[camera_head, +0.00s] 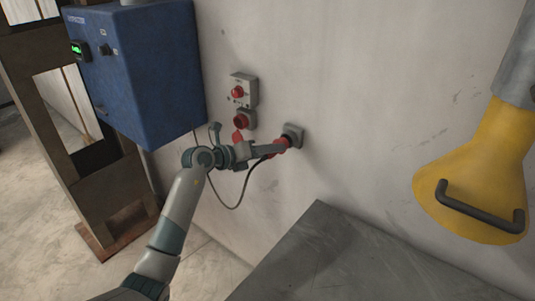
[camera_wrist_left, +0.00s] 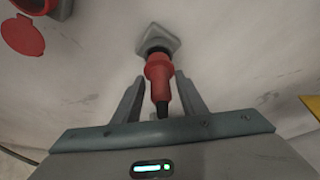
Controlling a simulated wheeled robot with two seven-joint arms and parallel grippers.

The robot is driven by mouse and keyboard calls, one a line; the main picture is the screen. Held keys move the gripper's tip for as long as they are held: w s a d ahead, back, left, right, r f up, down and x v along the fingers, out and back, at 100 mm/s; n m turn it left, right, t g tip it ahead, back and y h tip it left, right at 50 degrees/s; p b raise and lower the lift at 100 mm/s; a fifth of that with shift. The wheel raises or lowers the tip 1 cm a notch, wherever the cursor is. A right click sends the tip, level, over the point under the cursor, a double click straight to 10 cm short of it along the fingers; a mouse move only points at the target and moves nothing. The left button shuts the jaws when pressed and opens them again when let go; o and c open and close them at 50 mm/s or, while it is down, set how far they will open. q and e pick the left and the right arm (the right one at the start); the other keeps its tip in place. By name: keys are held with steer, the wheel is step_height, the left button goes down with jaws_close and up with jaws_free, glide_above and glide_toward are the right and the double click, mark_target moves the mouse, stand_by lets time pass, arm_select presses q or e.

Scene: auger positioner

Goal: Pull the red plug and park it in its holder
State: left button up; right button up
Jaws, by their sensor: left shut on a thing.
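The red plug (camera_wrist_left: 159,72) is between the fingers of my left gripper (camera_wrist_left: 160,84), which is shut on it. In the head view the red plug (camera_head: 281,142) shows at the tip of my left gripper (camera_head: 275,149). Its front end meets the grey square holder (camera_head: 293,133) on the wall; the holder also shows in the wrist view (camera_wrist_left: 160,40). I cannot tell how deep the plug sits. The red socket (camera_head: 242,121) is on the wall to the left, its round lid (camera_wrist_left: 22,35) hanging open. My right gripper is not in view.
A grey box with a red button (camera_head: 243,90) is above the socket. A blue cabinet (camera_head: 150,75) hangs at left. A dark cable (camera_head: 238,203) loops below my gripper. A grey surface (camera_head: 340,255) lies below right, and a yellow hood with a handle (camera_head: 480,165) is at right.

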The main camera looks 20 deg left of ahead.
arm_select(q)
steer(key=shift+r+p, duration=0.1)
steer(key=shift+p, duration=0.65)
stand_by(1.9)
steer(key=shift+w+d+b, duration=0.2)
steer(key=shift+w+d, duration=0.15)
steer(key=shift+w, duration=0.5)
steer(key=shift+w+d+b, duration=0.15)
steer(key=shift+w+d, duration=0.15)
steer(key=shift+w, duration=0.5)
stand_by(0.5)
steer(key=o, duration=1.3)
steer(key=shift+c, duration=0.2)
steer(key=shift+s+a, duration=0.35)
steer(key=b+v, duration=0.5)
steer(key=v, duration=1.1)
steer(key=shift+s, duration=0.1)
